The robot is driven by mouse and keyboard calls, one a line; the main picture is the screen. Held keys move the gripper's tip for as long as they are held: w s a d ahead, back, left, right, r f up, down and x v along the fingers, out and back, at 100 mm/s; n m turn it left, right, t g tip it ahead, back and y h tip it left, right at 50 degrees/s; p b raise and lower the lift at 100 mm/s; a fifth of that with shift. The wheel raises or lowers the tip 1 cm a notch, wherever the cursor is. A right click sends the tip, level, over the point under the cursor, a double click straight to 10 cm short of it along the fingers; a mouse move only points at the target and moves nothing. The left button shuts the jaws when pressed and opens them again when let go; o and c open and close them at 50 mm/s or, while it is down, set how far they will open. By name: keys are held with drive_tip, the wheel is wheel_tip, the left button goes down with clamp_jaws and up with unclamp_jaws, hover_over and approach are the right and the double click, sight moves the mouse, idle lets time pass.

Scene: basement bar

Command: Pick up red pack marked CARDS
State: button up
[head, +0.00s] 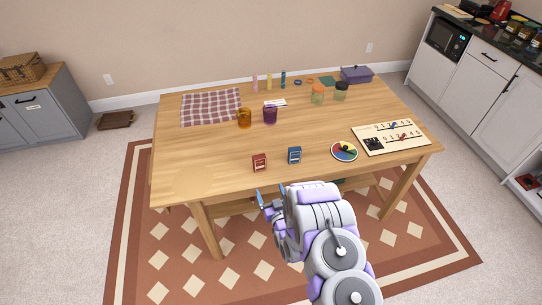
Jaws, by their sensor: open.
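The red pack (260,162) stands on the wooden table (190,175) near its front edge. Its label is too small to read. A similar blue pack (294,155) stands a little to its right. My gripper (264,200) is open and empty at the table's front edge, nearer to me than the red pack and apart from it.
Orange (245,118) and purple (270,115) cups stand behind the packs. A colored disc (344,151) and number board (378,137) lie to the right. A checkered cloth (211,106) lies at the back left. The front left tabletop is clear.

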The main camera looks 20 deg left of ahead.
drive_tip(key=b, duration=0.3)
approach(260, 164)
drive_tip(key=x, duration=0.5)
drive_tip(key=shift+w+a, duration=0.1)
drive_tip(key=shift+a, duration=0.05)
drive_tip(key=shift+b+x, duration=0.6)
drive_tip(key=shift+x, duration=1.7)
drive_tip(key=shift+w+a+f, duration=0.1)
drive_tip(key=shift+w+a, duration=0.25)
drive_tip(key=shift+w, duration=0.25)
drive_tip(key=c, duration=1.1)
